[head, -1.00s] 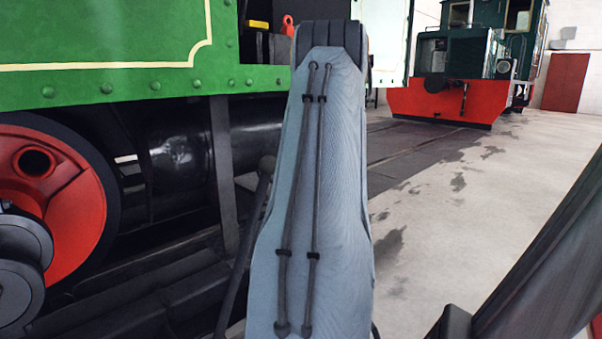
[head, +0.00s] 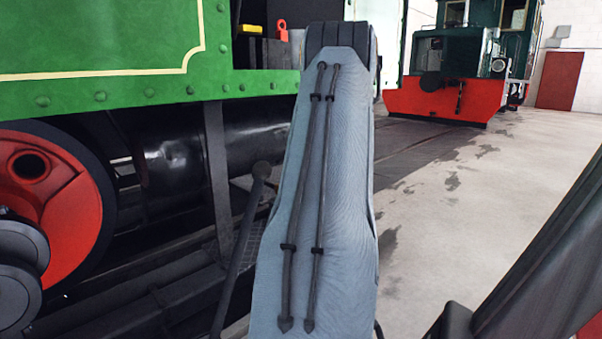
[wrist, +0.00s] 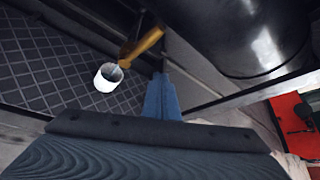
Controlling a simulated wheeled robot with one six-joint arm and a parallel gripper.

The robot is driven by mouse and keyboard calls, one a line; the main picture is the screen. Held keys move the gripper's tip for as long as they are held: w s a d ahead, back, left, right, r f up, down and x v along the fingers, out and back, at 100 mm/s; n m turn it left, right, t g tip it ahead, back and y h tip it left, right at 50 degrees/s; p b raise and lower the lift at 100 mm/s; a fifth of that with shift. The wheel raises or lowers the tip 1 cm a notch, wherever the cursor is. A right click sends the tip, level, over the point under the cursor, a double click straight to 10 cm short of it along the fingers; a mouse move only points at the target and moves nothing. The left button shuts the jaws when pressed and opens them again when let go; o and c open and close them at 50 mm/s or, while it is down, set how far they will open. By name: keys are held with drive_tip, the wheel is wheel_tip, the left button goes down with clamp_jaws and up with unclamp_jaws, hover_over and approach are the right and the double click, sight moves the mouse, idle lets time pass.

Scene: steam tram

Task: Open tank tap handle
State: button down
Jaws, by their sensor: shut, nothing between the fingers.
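In the wrist view a brass-coloured tap (wrist: 141,45) shows at the top, slanting down to the left. A white cup (wrist: 108,77) stands near its lower end on a dark grid floor. My gripper (wrist: 160,76) shows as a narrow blue shape at the middle, shut and empty, its tips below and to the right of the tap. I cannot tell whether they touch the tap or its handle. The handle cannot be made out clearly. In the head view my arm hides the gripper, and neither tap nor cup is visible.
A green locomotive side (head: 100,50) with a red wheel (head: 50,190) stands close on the left. A dark round tank-like body (wrist: 240,35) lies beside the tap. A second locomotive with a red buffer beam (head: 440,98) stands farther back. The concrete floor (head: 450,200) on the right is open.

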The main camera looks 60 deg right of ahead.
drive_tip(key=s+a+p, duration=0.1)
drive_tip(key=s+a, duration=0.3)
drive_tip(key=shift+a+r, duration=0.1)
drive_tip(key=shift+s+r, duration=0.1)
idle(0.6)
